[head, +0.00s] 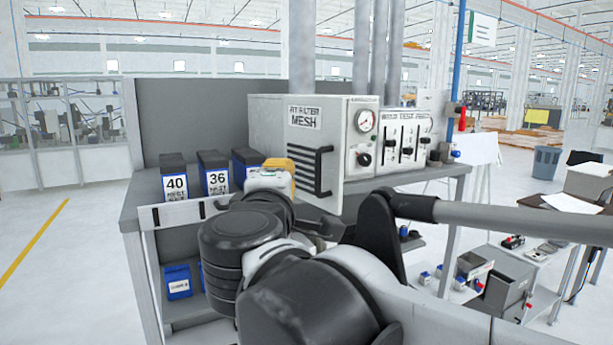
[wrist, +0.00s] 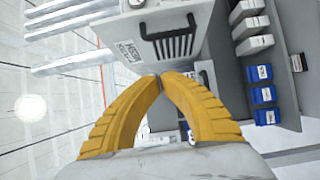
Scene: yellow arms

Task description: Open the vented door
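The vented door (head: 303,145) is a light grey panel with a "filter mesh" label and a dark slotted vent. It is on the front of a grey box on the bench. Its lower right corner hangs below the gauge panel, so it seems to stand out from the box at an angle. The door also shows in the wrist view (wrist: 187,22). My gripper (wrist: 162,76) has yellow fingers whose tips meet by the door's edge, with nothing seen between them. I cannot tell whether they touch it. In the head view my gripper (head: 279,167) is left of the vent, mostly behind my wrist.
A gauge and slider panel (head: 404,140) stands right of the door. Blue and black boxes (head: 175,180) stand on the bench to the left, with more on the shelf below. Grey pipes (head: 360,50) rise behind the box.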

